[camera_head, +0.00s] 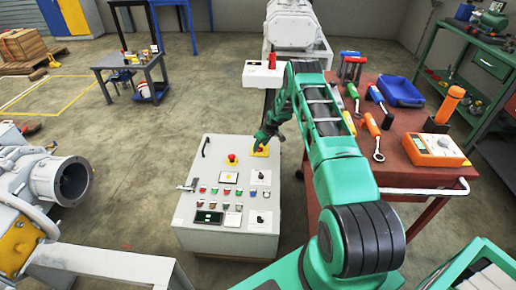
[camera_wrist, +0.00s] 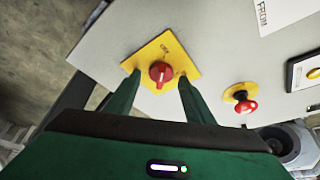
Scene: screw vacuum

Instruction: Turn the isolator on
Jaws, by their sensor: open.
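The isolator is a red rotary knob (camera_wrist: 159,71) on a yellow square plate (camera_wrist: 163,50) on the control panel. A small dark label is on the plate, too small to read surely. In the head view the isolator's yellow plate (camera_head: 261,154) is at the panel's upper right, partly covered by my gripper (camera_head: 264,137). In the wrist view my gripper (camera_wrist: 158,80) is open, its two green fingers on either side of the knob near the plate's lower edges. Whether the fingers touch the knob or plate, I cannot tell.
A red mushroom button (camera_wrist: 245,105) sits beside the isolator. The grey control box (camera_head: 225,235) also carries several small buttons and a lever handle (camera_head: 188,186). A red tool trolley (camera_head: 400,165) stands close to the right of my arm. The floor left of the box is mostly clear.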

